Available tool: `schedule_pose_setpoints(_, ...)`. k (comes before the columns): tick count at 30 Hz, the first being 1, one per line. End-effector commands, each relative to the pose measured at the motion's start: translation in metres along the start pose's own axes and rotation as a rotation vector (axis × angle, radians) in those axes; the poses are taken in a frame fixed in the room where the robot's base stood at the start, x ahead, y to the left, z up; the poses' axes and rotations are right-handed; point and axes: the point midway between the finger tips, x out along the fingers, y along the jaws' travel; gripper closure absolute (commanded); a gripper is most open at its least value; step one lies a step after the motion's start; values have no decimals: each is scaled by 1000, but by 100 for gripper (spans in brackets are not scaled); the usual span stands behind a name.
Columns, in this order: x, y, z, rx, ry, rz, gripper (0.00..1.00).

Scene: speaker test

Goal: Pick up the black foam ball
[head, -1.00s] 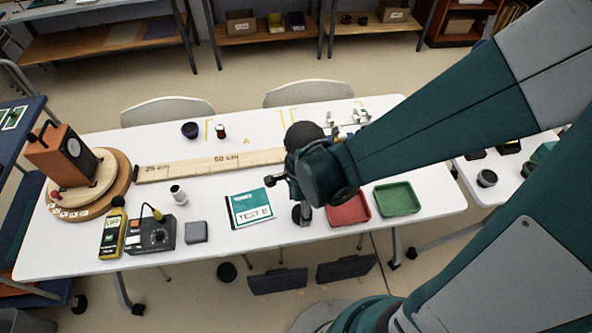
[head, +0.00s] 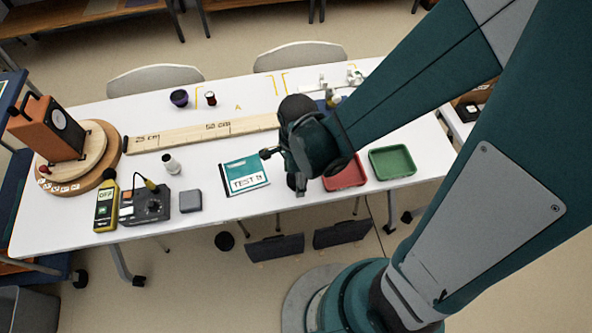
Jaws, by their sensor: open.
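My gripper (head: 283,171) hangs from the dark teal arm over the front of the white table, between the booklet and the red tray. Its fingers are spread apart. A dark rounded shape (head: 291,181) shows at the fingers, just right of the booklet; it looks like the black foam ball, but the gripper covers much of it. I cannot tell whether the fingers touch it.
The TEST booklet (head: 245,174) lies left of my gripper. The red tray (head: 345,183) and green tray (head: 392,162) are to its right. A long wooden ruler (head: 190,136) lies behind. A grey block (head: 190,201) and black control box (head: 146,205) stand further left.

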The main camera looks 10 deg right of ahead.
Motion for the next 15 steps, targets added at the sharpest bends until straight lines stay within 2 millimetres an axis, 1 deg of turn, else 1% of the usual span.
schedule_pose_setpoints(2, 0, 0, 0, 0, 0, 0, 49)
schedule_pose_setpoints(7, 0, 0, 0, 0, 0, 0, 70)
schedule_pose_setpoints(15, 0, 0, 0, 0, 0, 0, 71)
